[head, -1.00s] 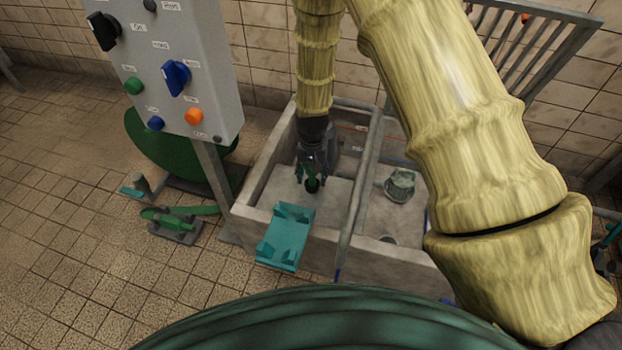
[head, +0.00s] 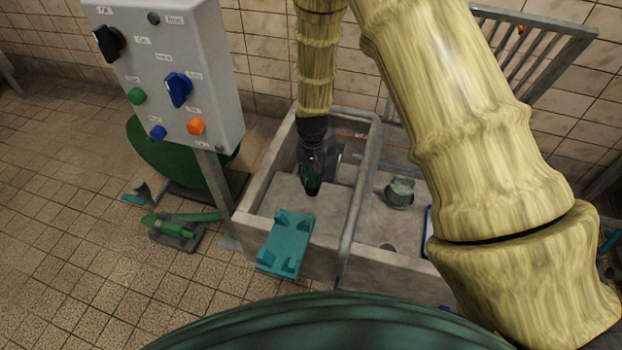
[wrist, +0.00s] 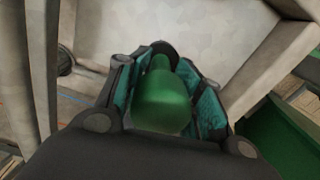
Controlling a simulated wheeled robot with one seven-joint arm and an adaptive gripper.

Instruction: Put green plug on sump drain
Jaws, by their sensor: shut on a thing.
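My gripper (head: 312,186) reaches down into the left compartment of the concrete sump (head: 262,178), low over its floor. In the wrist view my gripper (wrist: 165,92) is shut on the green plug (wrist: 162,103), with a teal-padded finger on each side of it. A dark round shape (wrist: 163,50), perhaps the drain opening, shows just beyond the plug's end. I cannot tell whether the plug touches it. In the head view the gripper hides most of the plug and whatever is directly beneath it.
A teal bracket tray (head: 286,240) sits at the sump's front wall. A grey bucket-like object (head: 399,193) and a round opening (head: 387,246) are in the right compartment. A control panel (head: 170,75) stands left. A green tool (head: 178,228) lies on the floor.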

